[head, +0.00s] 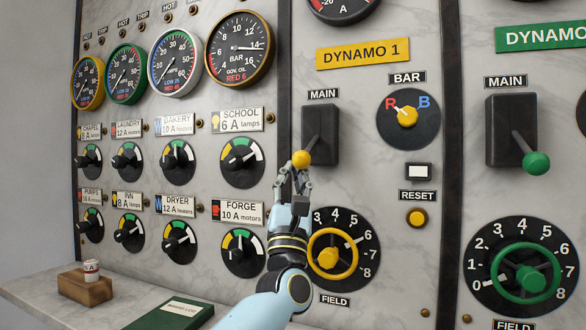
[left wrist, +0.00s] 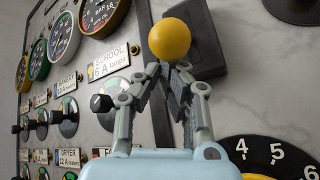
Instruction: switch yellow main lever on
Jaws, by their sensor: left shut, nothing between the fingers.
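The yellow main lever (head: 301,159) sits under the DYNAMO 1 sign (head: 363,53), with a round yellow knob on an arm from a black switch box (head: 322,125). The lever points down, its knob near the lower left of the box. My left gripper (head: 294,174) is shut and empty, with its fingertips right below the knob. In the left wrist view the yellow knob (left wrist: 170,39) is just beyond the fingertips (left wrist: 166,70); I cannot tell whether they touch it. My right gripper is not in view.
A yellow field handwheel (head: 332,253) is just right of my left wrist. The green main lever (head: 536,163) also hangs down on the neighbouring panel. Several rotary switches and gauges lie to the left. A shelf holds a green book (head: 178,316) and a wooden block (head: 86,287).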

